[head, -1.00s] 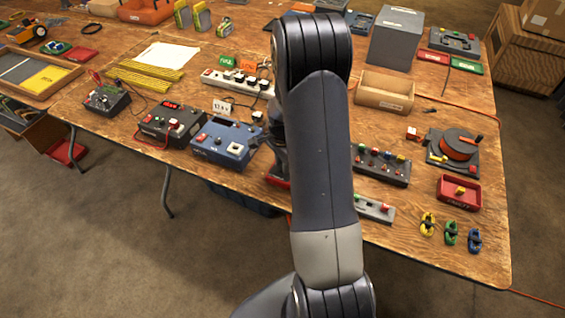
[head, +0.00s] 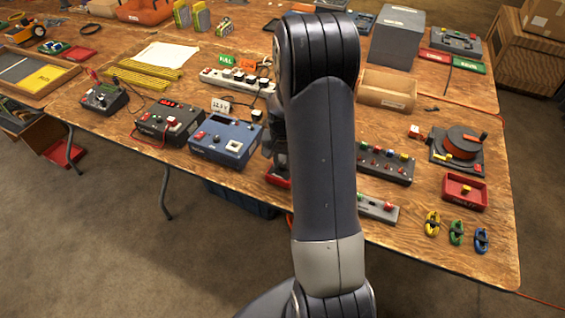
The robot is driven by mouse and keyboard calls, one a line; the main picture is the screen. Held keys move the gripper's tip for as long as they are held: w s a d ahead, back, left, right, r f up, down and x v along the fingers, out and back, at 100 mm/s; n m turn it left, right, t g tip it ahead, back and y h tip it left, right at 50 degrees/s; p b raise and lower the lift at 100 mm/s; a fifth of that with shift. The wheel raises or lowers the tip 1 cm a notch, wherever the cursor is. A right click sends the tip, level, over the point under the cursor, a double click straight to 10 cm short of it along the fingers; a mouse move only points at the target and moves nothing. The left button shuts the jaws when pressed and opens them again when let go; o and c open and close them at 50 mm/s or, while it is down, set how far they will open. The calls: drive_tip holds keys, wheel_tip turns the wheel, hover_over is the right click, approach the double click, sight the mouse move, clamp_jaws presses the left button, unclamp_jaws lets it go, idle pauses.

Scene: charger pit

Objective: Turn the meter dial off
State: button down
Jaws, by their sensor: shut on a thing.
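My arm rises through the middle of the head view and hides much of the table. My gripper (head: 277,145) shows only as a dark strip at the arm's left edge, with its fingertips hidden. It is low at a small red-edged device (head: 277,181), which appears to be the meter, near the table's front edge. Most of this device is behind my arm. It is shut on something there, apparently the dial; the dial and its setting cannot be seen.
A blue charger box (head: 227,140) stands close left of my gripper, with a black box (head: 168,122) beyond it. A switch panel (head: 386,162) and a grey strip (head: 378,207) lie right of my arm. A red tray (head: 465,190) and coloured clips (head: 457,233) are farther right.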

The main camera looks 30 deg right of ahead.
sight(282, 165)
drive_tip(key=n+b, duration=0.1)
drive_tip(key=n, duration=0.9)
drive_tip(key=shift+n+b, duration=0.4)
drive_tip(key=shift+n, duration=2)
drive_tip(key=c, duration=2.2)
unclamp_jaws()
drive_tip(key=c, duration=1.2)
unclamp_jaws()
wheel_tip(282, 165, up, 11)
drive_tip(key=shift+f, duration=0.1)
drive_tip(key=shift+f, duration=0.1)
